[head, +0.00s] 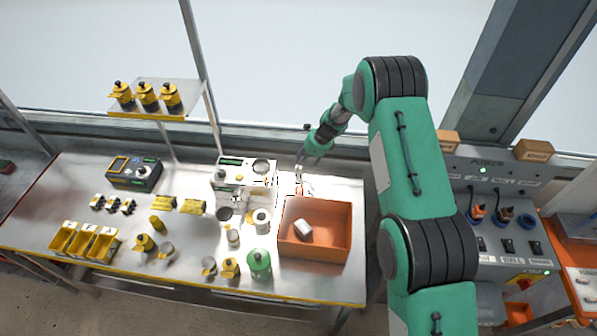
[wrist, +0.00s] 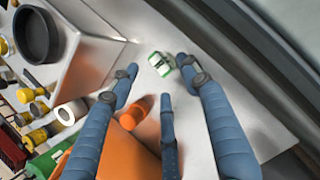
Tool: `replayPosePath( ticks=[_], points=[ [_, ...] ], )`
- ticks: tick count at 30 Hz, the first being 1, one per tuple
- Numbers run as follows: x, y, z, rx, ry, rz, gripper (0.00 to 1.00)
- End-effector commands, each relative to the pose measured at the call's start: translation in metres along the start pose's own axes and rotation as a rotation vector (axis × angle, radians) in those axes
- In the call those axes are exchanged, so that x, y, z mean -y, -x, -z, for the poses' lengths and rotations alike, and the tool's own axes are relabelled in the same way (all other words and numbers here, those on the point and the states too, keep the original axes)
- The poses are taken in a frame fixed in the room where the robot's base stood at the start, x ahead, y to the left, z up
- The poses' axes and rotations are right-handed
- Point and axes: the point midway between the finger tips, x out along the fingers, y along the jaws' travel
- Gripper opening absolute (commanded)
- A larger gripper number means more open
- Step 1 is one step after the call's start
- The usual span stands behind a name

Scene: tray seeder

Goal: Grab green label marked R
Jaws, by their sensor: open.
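A small white piece with a green band and dark marking (wrist: 158,64) lies on the bench top in the wrist view, just beyond my fingertips. It looks like the green label, but I cannot read its letter. My gripper (wrist: 157,75) is open and empty, its blue fingers spread on either side of the line to the piece. In the head view my gripper (head: 300,162) hangs at the back of the bench, behind the orange bin. I cannot make out the label in the head view.
A small orange cylinder (wrist: 136,113) is near my fingers. A white machine (head: 232,180) with a dark round cup (wrist: 37,35) stands close on the left.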

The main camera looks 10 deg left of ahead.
Motion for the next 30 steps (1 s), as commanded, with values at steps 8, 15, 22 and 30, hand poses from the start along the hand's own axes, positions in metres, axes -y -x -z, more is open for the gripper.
replayPosePath(
  ticks=[8, 15, 22, 30],
  points=[
    [0.000, 0.000, 0.000, 0.000, 0.000, 0.001, 0.47],
    [0.000, -0.008, 0.000, 0.000, 0.000, 0.000, 0.47],
    [-0.001, -0.029, 0.000, 0.000, -0.001, 0.000, 0.47],
    [-0.001, -0.050, -0.001, 0.000, 0.000, 0.000, 0.47]
  ],
)
